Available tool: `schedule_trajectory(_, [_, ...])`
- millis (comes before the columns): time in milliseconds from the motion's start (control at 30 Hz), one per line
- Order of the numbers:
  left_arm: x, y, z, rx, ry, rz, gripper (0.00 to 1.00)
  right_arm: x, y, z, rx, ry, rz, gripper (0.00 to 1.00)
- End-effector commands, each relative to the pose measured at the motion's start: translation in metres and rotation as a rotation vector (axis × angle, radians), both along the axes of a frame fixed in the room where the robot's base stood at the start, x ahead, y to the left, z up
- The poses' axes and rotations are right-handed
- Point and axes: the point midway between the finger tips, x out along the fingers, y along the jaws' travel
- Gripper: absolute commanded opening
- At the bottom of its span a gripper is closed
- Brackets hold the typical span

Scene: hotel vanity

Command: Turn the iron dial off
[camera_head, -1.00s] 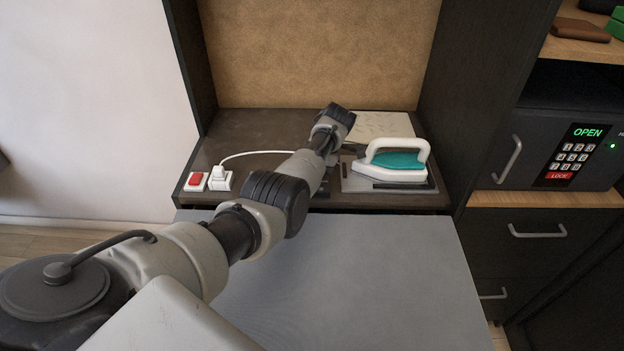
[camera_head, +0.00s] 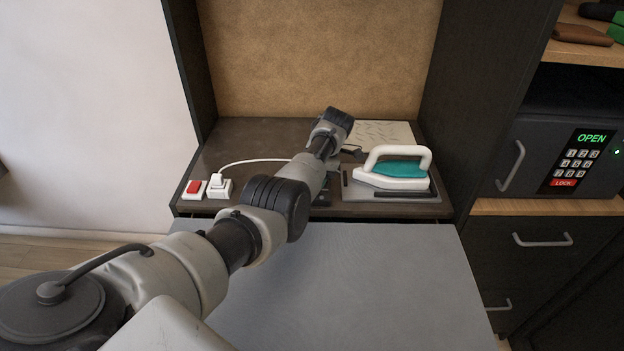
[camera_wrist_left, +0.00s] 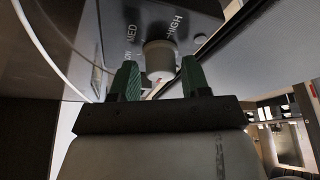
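The iron (camera_head: 396,169), white with a teal body, rests on a grey plate (camera_head: 355,190) on the vanity top. In the left wrist view a round grey dial (camera_wrist_left: 160,57) sits on a panel (camera_wrist_left: 105,17) marked MED and HIGH; a third label is partly hidden. My left gripper (camera_wrist_left: 159,78) is open, with its green fingertips apart on either side of the dial's near end. I cannot tell whether they touch it. A small reddish mark shows below the dial. In the head view my arm hides the dial and the fingers. My right gripper is not in view.
A red switch (camera_head: 194,188) and a white plug (camera_head: 219,188) with a white cord (camera_head: 250,160) are at the left of the vanity top. A patterned pale sheet (camera_head: 382,134) lies behind the iron. A safe (camera_head: 545,160) showing OPEN stands at right.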

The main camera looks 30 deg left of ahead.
Motion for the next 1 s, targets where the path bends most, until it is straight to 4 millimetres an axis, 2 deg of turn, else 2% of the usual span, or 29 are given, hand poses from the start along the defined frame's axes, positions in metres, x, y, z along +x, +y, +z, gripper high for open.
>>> schedule_trajectory(300, [0.000, -0.001, -0.001, -0.001, 0.001, -0.001, 0.57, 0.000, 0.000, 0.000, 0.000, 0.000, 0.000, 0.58])
schedule_trajectory(433, [0.003, -0.003, 0.006, -0.001, 0.000, -0.002, 0.57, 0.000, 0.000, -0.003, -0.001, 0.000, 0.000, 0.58])
schedule_trajectory(567, [0.010, -0.007, 0.025, -0.001, -0.003, -0.001, 0.57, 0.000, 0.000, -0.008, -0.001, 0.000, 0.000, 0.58])
schedule_trajectory(833, [0.027, -0.019, 0.077, -0.002, -0.003, -0.002, 0.57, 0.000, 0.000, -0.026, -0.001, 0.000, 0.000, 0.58])
schedule_trajectory(1000, [0.032, -0.022, 0.091, 0.000, 0.000, -0.001, 0.57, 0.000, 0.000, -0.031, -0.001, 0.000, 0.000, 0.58])
